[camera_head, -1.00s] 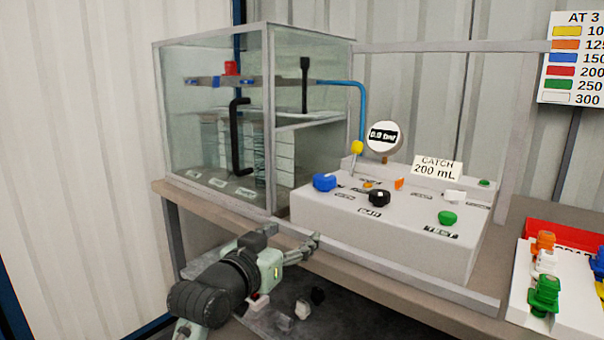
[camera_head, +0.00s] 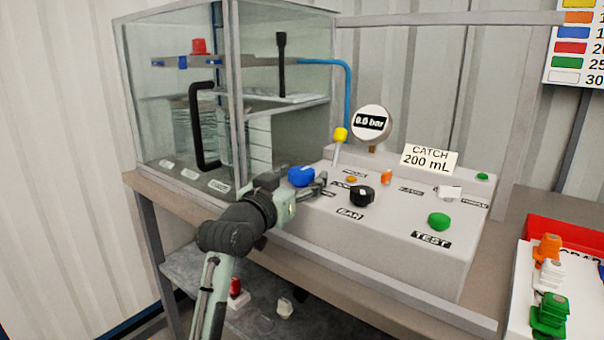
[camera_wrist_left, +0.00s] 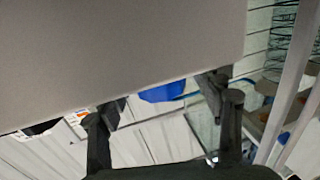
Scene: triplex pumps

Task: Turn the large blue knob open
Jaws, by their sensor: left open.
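The large blue knob (camera_head: 301,176) stands at the left end of the sloped white control panel (camera_head: 400,230). My left gripper (camera_head: 300,183) is at the knob's near side, its fingers apart with the knob showing just beyond them. In the left wrist view the blue knob (camera_wrist_left: 163,92) shows between the two dark fingertips (camera_wrist_left: 165,105), partly hidden by a grey surface. I cannot tell whether the fingers touch it. My right gripper is not in view.
A black knob (camera_head: 362,196), a green button (camera_head: 439,221) and a yellow-tipped lever (camera_head: 340,135) are on the panel. A gauge (camera_head: 371,122) reads 0.0 bar. A glass tank (camera_head: 180,110) stands close on the left. Colored nozzles (camera_head: 549,315) stand at the right.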

